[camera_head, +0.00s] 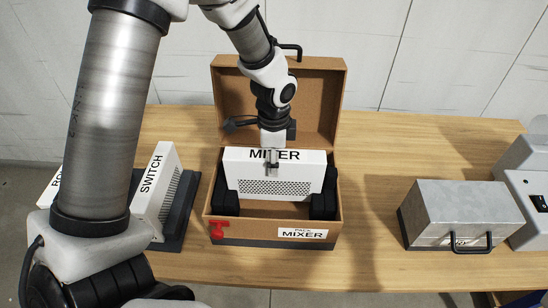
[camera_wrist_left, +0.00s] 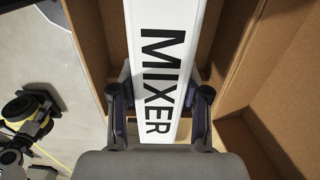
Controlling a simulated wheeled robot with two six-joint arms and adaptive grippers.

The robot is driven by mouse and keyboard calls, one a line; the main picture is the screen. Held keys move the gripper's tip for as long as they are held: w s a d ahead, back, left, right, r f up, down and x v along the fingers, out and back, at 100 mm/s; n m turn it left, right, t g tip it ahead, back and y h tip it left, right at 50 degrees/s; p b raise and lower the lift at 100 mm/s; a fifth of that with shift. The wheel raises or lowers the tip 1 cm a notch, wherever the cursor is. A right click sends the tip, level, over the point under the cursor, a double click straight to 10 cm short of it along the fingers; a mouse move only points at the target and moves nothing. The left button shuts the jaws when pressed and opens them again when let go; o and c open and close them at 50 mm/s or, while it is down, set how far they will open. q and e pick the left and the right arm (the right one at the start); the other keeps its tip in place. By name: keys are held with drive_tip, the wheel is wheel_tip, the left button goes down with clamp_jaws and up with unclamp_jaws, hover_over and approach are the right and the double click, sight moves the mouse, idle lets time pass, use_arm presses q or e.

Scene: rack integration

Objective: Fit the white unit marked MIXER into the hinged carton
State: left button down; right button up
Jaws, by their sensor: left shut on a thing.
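The white unit marked MIXER (camera_head: 275,180) stands upright in the open hinged carton (camera_head: 217,229), between black blocks (camera_head: 323,205) at its two ends. Its upper part shows above the carton's front wall. I cannot tell whether it rests on the carton floor. The carton's lid (camera_head: 290,95) stands open at the back. My left gripper (camera_head: 271,165) comes from above and is shut on the MIXER unit's top. In the left wrist view the two fingers (camera_wrist_left: 160,105) flank the unit (camera_wrist_left: 178,45), with carton walls (camera_wrist_left: 82,45) around it. My right gripper is not in view.
A white SWITCH unit (camera_head: 154,190) stands in a dark holder at the left, with another white unit partly hidden beside it. A grey metal case (camera_head: 465,205) with a black handle is at the right. Bare table (camera_head: 375,190) lies between case and carton.

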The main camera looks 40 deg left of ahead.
use_arm(q)
drive_tip(key=shift+f+b, duration=0.95)
drive_tip(key=shift+f, duration=0.75)
drive_tip(key=c, duration=0.7)
unclamp_jaws()
drive_tip(key=shift+o, duration=1.2)
wheel_tip(320, 180, up, 12)
drive_tip(key=shift+s+r, duration=0.1)
